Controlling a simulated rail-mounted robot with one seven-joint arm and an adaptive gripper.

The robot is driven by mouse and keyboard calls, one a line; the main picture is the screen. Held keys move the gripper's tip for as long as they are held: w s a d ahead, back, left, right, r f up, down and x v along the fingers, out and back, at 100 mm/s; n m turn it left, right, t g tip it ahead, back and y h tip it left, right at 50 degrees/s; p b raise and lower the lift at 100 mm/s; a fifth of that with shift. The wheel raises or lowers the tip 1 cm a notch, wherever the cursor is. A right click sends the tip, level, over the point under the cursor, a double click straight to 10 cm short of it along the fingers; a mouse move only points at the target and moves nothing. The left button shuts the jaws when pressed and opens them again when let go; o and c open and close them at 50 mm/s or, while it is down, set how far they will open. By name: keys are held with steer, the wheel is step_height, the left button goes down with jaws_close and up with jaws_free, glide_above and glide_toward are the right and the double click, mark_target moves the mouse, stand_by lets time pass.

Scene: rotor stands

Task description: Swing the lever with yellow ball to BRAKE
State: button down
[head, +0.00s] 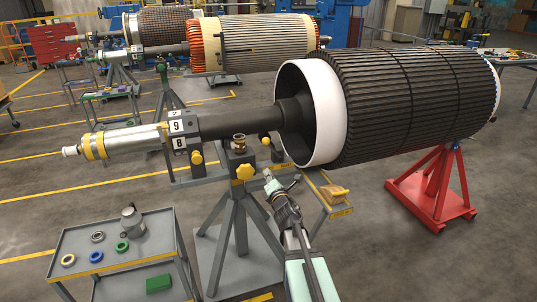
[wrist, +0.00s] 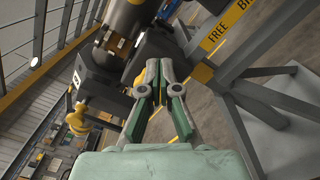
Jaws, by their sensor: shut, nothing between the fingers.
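A yellow ball (head: 265,140) shows beside the dark shaft of the large rotor in the head view; the lever arm below it is hard to make out. A yellow-edged plate (head: 341,213) sits right of the near stand. In the wrist view the label plate (wrist: 228,27) reads FREE, with a second word cut off at the edge. My gripper (head: 269,179) is right of the yellow star knob on the stand. In the wrist view my gripper (wrist: 163,66) is shut and empty, with some yellow beside its left finger that I cannot identify.
The grey stand (head: 240,215) with its yellow star knob (head: 244,172) is close on my gripper's left. A grey cart (head: 110,255) holds rings and a metal pot. The large rotor (head: 410,100) rests at right on a red stand (head: 433,187).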

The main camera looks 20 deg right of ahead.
mark_target(273, 149)
steer(key=shift+w, duration=0.1)
steer(key=w+d+r+p, duration=0.2)
steer(key=w+d+p, duration=0.2)
steer(key=w, duration=0.6)
steer(key=shift+d+r+p, duration=0.25)
steer(key=shift+d+p, duration=0.15)
steer(key=shift+p, duration=0.6)
steer(key=shift+w+a+r, duration=0.15)
